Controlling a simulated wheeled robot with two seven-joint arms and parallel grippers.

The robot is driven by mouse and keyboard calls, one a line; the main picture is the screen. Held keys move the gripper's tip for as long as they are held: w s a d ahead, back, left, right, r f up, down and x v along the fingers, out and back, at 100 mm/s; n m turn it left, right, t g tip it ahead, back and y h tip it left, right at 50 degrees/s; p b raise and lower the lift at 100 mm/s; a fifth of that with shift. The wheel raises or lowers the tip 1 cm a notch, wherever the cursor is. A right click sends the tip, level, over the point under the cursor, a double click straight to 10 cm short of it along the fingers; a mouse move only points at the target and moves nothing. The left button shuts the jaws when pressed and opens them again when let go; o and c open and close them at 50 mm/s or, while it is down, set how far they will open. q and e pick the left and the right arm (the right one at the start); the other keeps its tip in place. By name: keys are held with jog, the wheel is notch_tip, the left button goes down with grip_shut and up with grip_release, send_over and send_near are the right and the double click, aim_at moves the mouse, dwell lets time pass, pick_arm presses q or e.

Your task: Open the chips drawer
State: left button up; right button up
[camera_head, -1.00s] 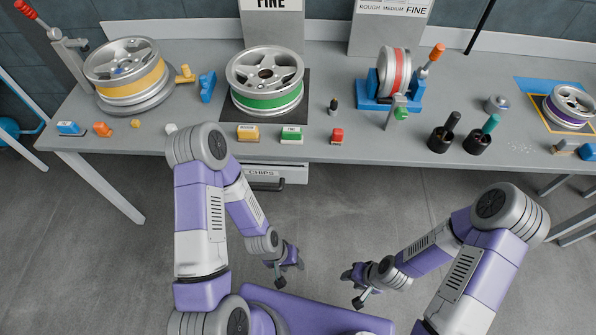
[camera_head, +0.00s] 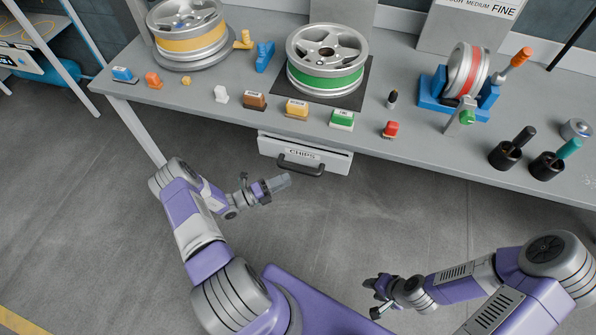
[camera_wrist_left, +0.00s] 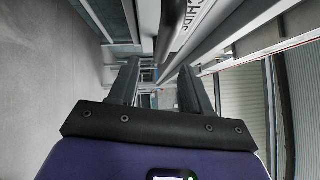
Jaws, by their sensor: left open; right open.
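The chips drawer (camera_head: 303,155) is a white front labelled CHIPS with a dark bar handle (camera_head: 300,167), under the near edge of the workbench. It looks shut or nearly so. My left gripper (camera_head: 288,182) is open and empty, just in front of and below the handle, apart from it as far as I can tell. In the left wrist view, my left gripper's fingers (camera_wrist_left: 156,85) are spread, and the drawer front with its CHIPS lettering (camera_wrist_left: 183,22) shows sideways at the upper right. My right gripper (camera_head: 370,297) is open and empty, low over the floor, far from the drawer.
The grey workbench (camera_head: 230,115) holds wheels with yellow, green (camera_head: 327,80) and red bands, several small coloured blocks along its front edge, and dark cups (camera_head: 505,155) at the right. A bench leg (camera_head: 135,130) stands left of the drawer. The floor before the drawer is clear.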

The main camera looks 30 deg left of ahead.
aim_at(298, 169)
pick_arm(q)
jog(key=shift+n+t+y, duration=0.3)
jog(key=shift+n+t, duration=0.1)
jog(key=x, duration=0.4)
jog(key=a+b+x, duration=0.1)
jog(key=x, duration=0.2)
jog(key=shift+w+r, duration=0.15)
jog(key=shift+w, duration=0.1)
grip_shut()
